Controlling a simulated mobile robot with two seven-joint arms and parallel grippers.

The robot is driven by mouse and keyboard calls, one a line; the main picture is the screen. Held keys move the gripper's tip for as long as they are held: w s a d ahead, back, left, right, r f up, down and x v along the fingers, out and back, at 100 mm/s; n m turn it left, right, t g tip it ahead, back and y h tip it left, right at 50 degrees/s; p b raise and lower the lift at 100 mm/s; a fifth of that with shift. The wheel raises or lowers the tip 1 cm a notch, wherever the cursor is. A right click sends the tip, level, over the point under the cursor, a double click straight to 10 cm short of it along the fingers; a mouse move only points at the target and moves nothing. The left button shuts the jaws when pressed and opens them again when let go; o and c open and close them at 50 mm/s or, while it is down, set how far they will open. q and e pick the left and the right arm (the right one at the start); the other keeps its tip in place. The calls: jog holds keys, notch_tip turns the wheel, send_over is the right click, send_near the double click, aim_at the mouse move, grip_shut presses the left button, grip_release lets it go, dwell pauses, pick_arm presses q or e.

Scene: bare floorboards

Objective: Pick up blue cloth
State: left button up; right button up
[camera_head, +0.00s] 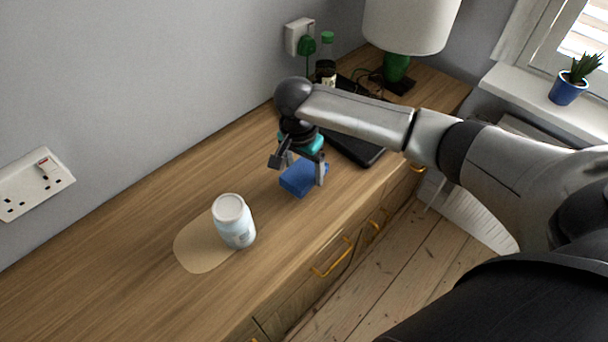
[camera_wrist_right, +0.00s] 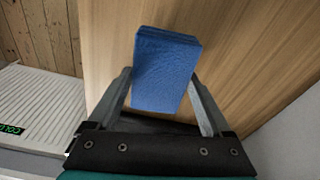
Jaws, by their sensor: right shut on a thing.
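The blue cloth (camera_head: 300,179) is a folded block over the wooden cabinet top, below my right gripper (camera_head: 304,170) in the head view. In the right wrist view the blue cloth (camera_wrist_right: 165,70) sits between the two fingers of my right gripper (camera_wrist_right: 160,95). The right gripper is shut on the cloth. I cannot tell whether the cloth still touches the wood. My left gripper is not in view.
A white jar (camera_head: 235,222) stands on the wooden top (camera_head: 130,235) beside a pale spill-like patch (camera_head: 196,247). A black flat device (camera_head: 357,147), a dark bottle (camera_head: 326,66) and a lamp (camera_head: 410,25) are behind the arm. The left part is clear.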

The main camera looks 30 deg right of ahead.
aim_at(304, 170)
notch_tip(304, 170, up, 16)
jog(key=p, duration=0.3)
jog(key=shift+f, duration=0.1)
